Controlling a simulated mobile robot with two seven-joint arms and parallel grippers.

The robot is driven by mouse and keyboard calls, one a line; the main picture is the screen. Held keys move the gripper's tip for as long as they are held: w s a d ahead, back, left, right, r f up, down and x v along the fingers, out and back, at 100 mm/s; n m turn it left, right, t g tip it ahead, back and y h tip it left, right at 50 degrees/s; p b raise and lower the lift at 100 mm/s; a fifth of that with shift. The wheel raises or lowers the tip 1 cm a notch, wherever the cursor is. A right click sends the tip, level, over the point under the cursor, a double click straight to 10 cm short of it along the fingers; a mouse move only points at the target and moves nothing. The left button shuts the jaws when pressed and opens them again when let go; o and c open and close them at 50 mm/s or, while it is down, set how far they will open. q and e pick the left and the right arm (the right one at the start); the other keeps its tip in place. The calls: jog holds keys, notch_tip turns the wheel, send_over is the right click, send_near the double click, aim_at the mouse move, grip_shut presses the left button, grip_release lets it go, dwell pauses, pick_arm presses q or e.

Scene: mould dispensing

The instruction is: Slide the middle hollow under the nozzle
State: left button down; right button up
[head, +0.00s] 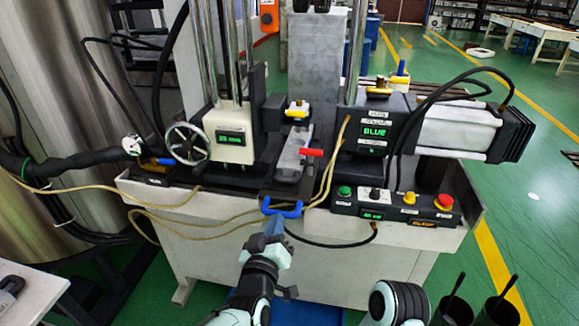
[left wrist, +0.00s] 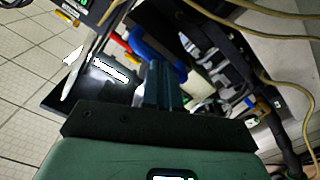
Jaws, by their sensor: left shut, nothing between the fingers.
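A grey metal mould slide (head: 293,152) lies in a dark track at the middle of the machine. Its hollows are too small to tell apart. A blue U-shaped handle (head: 282,208) sticks out at the track's front end; it also shows in the left wrist view (left wrist: 152,46). My left gripper (head: 274,226) is shut and empty, with its fingertips just below the handle; I cannot tell whether they touch it. The closed fingers also show in the left wrist view (left wrist: 164,85). No nozzle can be made out clearly. My right gripper is out of view.
A red lever (head: 311,152) stands beside the slide. A handwheel (head: 187,143) is on the left, and a control box with buttons (head: 395,204) on the right. Loose tan hoses (head: 200,228) cross the front. A black cable hangs below the control box.

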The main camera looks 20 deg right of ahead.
pick_arm(q)
jog(key=shift+w+d+f, duration=0.35)
jog(key=shift+w+d, duration=0.2)
jog(key=shift+w, duration=0.2)
dwell(0.8)
jog(key=v, duration=0.7)
jog(key=shift+b, duration=0.4)
